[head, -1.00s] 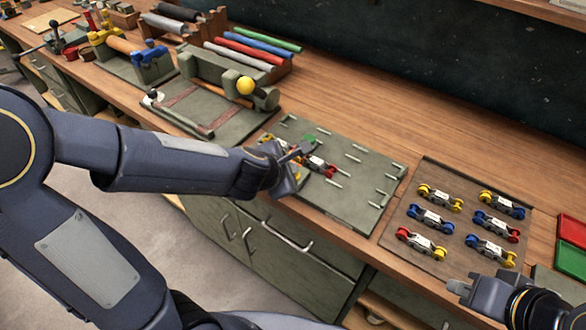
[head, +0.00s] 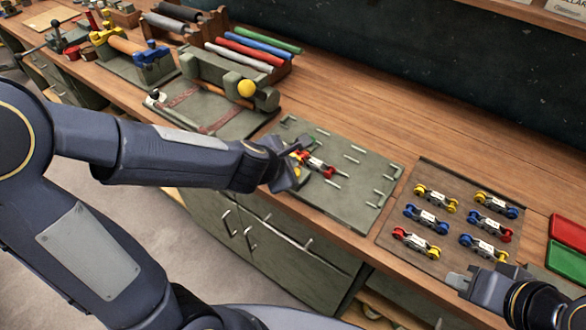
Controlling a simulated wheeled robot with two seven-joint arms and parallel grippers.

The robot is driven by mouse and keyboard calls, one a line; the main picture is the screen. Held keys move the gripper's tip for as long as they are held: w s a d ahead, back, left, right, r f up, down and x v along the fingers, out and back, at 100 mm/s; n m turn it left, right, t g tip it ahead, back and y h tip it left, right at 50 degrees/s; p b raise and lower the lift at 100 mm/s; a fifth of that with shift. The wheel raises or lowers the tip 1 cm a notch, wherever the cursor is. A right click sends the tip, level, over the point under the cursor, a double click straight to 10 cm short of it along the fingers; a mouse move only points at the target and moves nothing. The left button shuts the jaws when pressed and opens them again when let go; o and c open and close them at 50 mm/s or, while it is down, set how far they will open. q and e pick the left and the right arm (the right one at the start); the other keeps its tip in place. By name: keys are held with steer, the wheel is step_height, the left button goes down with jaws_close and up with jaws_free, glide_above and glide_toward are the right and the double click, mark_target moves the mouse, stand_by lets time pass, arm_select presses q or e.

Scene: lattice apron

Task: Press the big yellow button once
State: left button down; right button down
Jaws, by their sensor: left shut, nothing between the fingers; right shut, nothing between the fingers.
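A round yellow ball-shaped part (head: 246,88) sits on the front of a grey-green roller machine (head: 215,75) at the back left of the bench. It is the only large round yellow part I see; I cannot tell whether it is a button. My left gripper (head: 299,153) is shut and empty, low over the left side of a grey-green pegged board (head: 345,200), to the right of and nearer than the yellow ball and apart from it. A red, white and yellow link piece (head: 318,165) lies beside its fingers, partly hidden. My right gripper (head: 456,280) is shut and empty near the front right.
A brown tray (head: 392,236) with several coloured link pieces lies at the right. Red (head: 567,233) and green (head: 566,262) bins stand at the right edge. Coloured rolls (head: 245,50) lie behind the machine. Bare wood lies behind the board.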

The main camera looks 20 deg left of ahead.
arm_select(q)
steer(key=shift+r+p, duration=2.35)
steer(key=shift+r, duration=0.15)
steer(key=shift+f, duration=0.1)
steer(key=shift+r, duration=0.25)
steer(key=s+a+r+m+h, duration=0.1)
steer(key=s+r+m+h, duration=0.3)
steer(key=s+r+m, duration=0.6)
steer(key=s+a+f+m+g+y, duration=0.1)
steer(key=s+a+f+m, duration=0.1)
steer(key=s+m, duration=0.3)
steer(key=s+a+f+m+g+y, duration=0.1)
steer(key=s+a+f+m+g, duration=0.1)
steer(key=s+m, duration=0.4)
steer(key=shift+a+f+m, duration=0.6)
steer(key=shift+a+m, duration=0.1)
steer(key=shift+a, duration=0.3)
